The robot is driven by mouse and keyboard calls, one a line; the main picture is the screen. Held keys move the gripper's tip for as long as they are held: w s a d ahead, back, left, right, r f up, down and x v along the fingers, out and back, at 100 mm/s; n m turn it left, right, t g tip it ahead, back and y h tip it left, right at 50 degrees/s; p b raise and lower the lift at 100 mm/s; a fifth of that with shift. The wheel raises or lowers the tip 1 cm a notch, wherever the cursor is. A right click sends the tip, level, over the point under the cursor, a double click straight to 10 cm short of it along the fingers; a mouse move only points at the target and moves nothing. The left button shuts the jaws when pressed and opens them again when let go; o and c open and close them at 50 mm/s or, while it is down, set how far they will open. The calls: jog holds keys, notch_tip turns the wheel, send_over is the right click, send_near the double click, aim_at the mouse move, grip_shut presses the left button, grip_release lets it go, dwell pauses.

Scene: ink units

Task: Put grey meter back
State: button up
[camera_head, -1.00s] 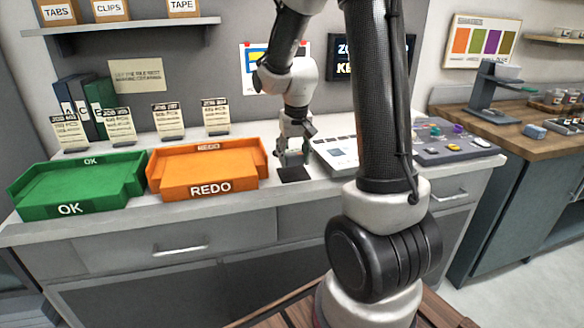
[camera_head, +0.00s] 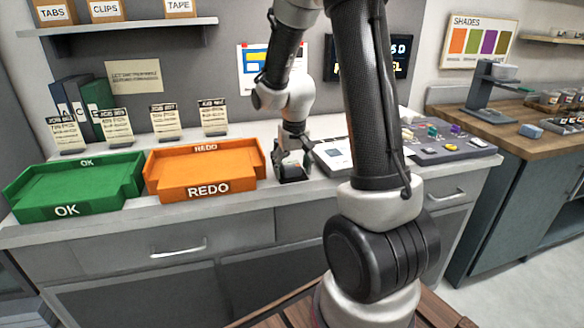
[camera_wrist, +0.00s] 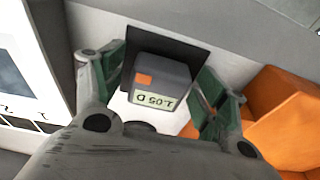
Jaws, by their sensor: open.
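The grey meter (camera_wrist: 160,84) shows in the wrist view as a small dark grey block with an orange patch and a pale display. The display appears upside down and looks like "1.05 D". A flat black pad (camera_wrist: 183,51) lies behind and around its far end, and the meter seems to be over or on it. My gripper (camera_wrist: 163,80) has its fingers apart, one on each side of the meter, with slight gaps visible. In the head view my gripper (camera_head: 293,168) is low over the pad at the counter's front edge. It mostly hides the meter there.
The orange REDO tray (camera_head: 207,173) is close on the left, with the green OK tray (camera_head: 75,188) beyond it. A white device (camera_head: 333,157) stands close on the right, then a grey board (camera_head: 455,150) with coloured pieces. Cards stand behind the trays.

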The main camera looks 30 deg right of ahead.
aim_at(294, 179)
notch_tip(294, 179, up, 12)
jog(key=s, duration=0.2)
jog(key=s+a+r+n+t, duration=0.1)
jog(key=s+a+r, duration=0.1)
jog(key=s, duration=0.8)
jog(key=s+a+r+n+t, duration=0.1)
jog(key=s+a+r+n, duration=0.1)
jog(key=s, duration=0.8)
notch_tip(294, 179, up, 3)
jog(key=shift+s+a+f, duration=0.15)
jog(key=shift+s+a, duration=0.25)
jog(key=shift+a, duration=0.05)
